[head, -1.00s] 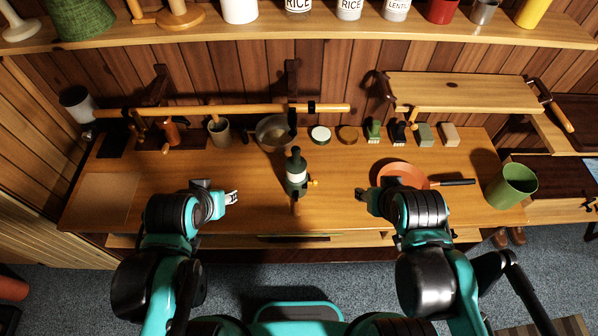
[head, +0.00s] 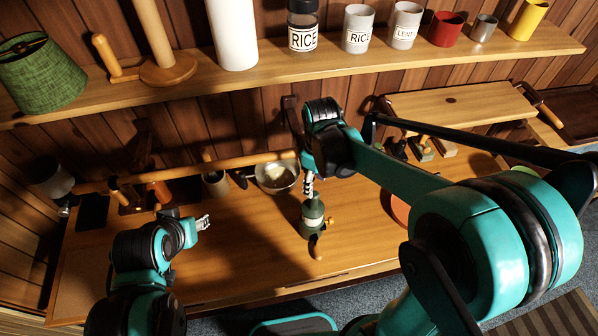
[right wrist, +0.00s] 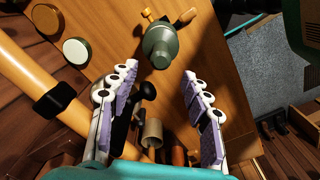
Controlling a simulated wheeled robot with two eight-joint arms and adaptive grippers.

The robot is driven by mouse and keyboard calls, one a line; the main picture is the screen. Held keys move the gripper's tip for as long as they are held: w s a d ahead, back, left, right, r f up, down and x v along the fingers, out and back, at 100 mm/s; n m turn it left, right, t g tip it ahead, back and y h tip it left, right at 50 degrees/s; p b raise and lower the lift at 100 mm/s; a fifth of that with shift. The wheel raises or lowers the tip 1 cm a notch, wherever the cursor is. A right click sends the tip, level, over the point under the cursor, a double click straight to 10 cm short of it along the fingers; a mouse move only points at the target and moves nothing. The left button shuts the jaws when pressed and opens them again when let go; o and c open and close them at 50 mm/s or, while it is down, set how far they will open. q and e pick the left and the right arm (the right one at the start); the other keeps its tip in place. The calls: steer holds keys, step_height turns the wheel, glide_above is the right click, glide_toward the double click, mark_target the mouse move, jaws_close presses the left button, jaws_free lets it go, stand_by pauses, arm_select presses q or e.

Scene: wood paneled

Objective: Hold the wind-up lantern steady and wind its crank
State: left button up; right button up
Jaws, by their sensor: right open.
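The wind-up lantern (head: 312,213) stands on the wooden worktop, dark green with a pale band. A small yellow knob (head: 329,222) sticks out at its right side, and a wooden handle (head: 316,246) points toward me. My right gripper (head: 308,186) is just above the lantern's top in the head view. In the right wrist view its fingers (right wrist: 157,78) are spread and empty, with the lantern (right wrist: 162,42) beyond the tips. My left gripper (head: 203,221) hangs over the worktop left of the lantern, apart from it; its finger gap is too small to judge.
A metal bowl (head: 277,176) stands behind the lantern, near a horizontal wooden rail (head: 250,163). An orange dish (head: 399,208) is partly hidden by my right arm. A shelf (head: 330,62) with jars runs above.

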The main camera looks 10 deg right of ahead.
mark_target(314, 194)
steer(key=shift+w+a+f, duration=0.1)
steer(key=shift+f, duration=0.4)
step_height(314, 194, down, 6)
steer(key=shift+b, duration=0.3)
steer(key=shift+s+d+f, duration=0.2)
steer(key=shift+f, duration=0.25)
jaws_close()
stand_by(0.5)
